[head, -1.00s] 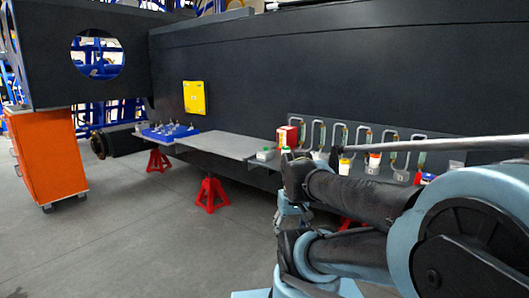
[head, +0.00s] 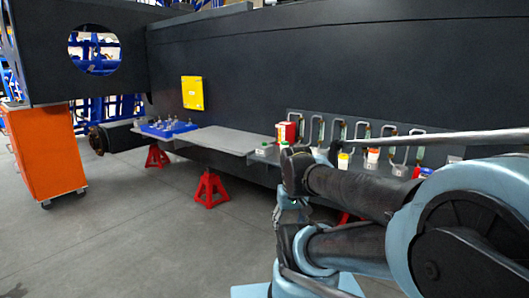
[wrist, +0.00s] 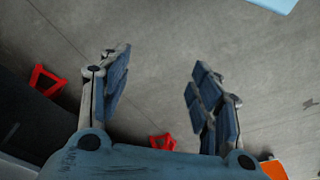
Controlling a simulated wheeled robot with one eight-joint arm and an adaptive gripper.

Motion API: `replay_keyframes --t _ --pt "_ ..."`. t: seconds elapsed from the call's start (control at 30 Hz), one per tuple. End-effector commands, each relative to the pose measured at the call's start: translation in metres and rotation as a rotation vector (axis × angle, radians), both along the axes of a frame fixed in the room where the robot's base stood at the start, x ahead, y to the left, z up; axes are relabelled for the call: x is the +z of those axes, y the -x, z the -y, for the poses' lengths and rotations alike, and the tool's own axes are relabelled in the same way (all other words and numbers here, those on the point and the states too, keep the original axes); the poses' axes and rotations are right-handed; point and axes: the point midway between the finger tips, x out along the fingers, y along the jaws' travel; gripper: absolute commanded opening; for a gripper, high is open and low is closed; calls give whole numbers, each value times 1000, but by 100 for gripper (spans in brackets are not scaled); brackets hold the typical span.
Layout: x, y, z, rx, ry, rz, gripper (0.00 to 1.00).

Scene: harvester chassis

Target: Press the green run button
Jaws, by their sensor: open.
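A small green spot (head: 284,144) shows by the red and white box on the ledge, partly behind my arm. It is too small for me to tell whether it is the green run button or a cap. My gripper (wrist: 160,92) is open and empty in the wrist view, with its two blue-padded fingers apart over bare grey floor. In the head view the gripper hangs low below my arm and is mostly hidden by it. It is well apart from the ledge and touches nothing that I can see.
A dark chassis wall (head: 350,75) with a yellow panel (head: 192,93) stands ahead. A grey shelf (head: 215,140), a blue tray (head: 166,129), red stands (head: 209,187) and an orange cabinet (head: 45,150) are nearby. White containers (head: 343,160) line the ledge. Floor at left is clear.

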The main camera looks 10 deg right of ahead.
Motion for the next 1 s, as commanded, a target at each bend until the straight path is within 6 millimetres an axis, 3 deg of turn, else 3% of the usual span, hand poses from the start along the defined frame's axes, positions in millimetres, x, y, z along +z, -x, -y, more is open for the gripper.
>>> replay_keyframes --t 0.47,0.5,0.6,0.73,0.77,1.0 --pt "0 0 0 0 0 0 58" --pt "0 0 0 0 0 0 56" --pt "5 7 0 -3 -3 11 33" --pt "14 -1 -3 -22 -21 17 3" --pt "18 -5 -3 -29 -28 19 0" --pt "56 -48 -11 -122 -115 42 0"
